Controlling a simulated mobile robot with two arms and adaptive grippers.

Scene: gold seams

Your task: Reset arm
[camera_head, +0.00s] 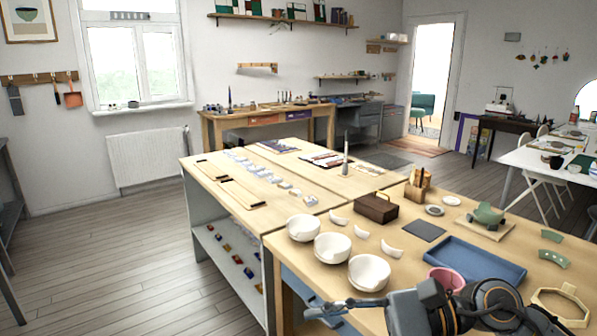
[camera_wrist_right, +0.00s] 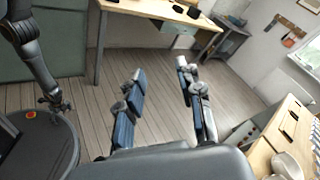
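In the head view my right arm reaches in from the lower right, above the front edge of the near worktable (camera_head: 480,265). My right gripper (camera_head: 322,310) points left there, close to the table's front edge and the nearest white bowl (camera_head: 369,272). In the right wrist view my right gripper (camera_wrist_right: 160,72) is open, its two blue-padded fingers wide apart with only floor between them. A dark arm, seemingly my left, hangs at the left of that view; its gripper (camera_wrist_right: 55,104) is too small to read. The left gripper is not in the head view.
Several white bowls and shards, a brown box (camera_head: 377,207), a blue tray (camera_head: 474,260) and a pink bowl (camera_head: 446,279) stand on the near table. My arm partly covers its front right. Open wooden floor (camera_head: 130,255) lies to the left.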

